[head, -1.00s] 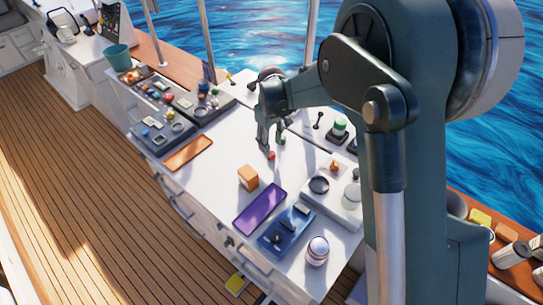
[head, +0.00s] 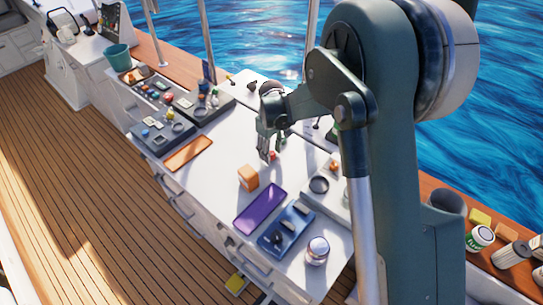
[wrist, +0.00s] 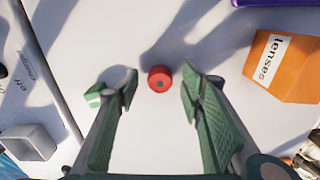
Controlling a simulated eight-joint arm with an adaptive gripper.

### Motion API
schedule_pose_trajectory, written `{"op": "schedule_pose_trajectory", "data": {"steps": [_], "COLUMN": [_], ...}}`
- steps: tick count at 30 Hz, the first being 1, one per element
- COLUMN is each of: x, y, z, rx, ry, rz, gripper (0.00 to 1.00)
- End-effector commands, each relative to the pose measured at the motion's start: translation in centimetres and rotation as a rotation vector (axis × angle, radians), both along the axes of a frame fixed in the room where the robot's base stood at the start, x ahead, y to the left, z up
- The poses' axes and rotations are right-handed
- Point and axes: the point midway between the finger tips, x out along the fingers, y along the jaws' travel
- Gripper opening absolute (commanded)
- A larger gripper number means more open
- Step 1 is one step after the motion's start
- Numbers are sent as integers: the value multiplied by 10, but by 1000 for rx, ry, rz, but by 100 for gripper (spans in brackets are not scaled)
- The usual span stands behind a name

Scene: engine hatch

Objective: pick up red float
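The red float (wrist: 160,79) is a small round red piece with a dark centre, lying on the white counter top. In the wrist view it sits between and just beyond the fingertips of my gripper (wrist: 152,88), with a gap on both sides. My gripper is open and empty. In the head view my gripper (head: 266,154) is low over the counter, and a bit of the red float (head: 273,155) shows beside the fingers.

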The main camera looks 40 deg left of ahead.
Motion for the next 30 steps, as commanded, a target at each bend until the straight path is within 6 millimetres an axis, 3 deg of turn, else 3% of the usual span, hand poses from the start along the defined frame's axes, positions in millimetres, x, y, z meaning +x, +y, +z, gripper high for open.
{"op": "schedule_pose_trajectory", "data": {"steps": [7, 12, 23, 30], "x": [0, 0, 0, 0], "y": [0, 0, 0, 0], "z": [0, 0, 0, 11], "rx": [0, 0, 0, 0], "ry": [0, 0, 0, 0], "rz": [0, 0, 0, 0], "gripper": [37, 15, 14, 14]}}
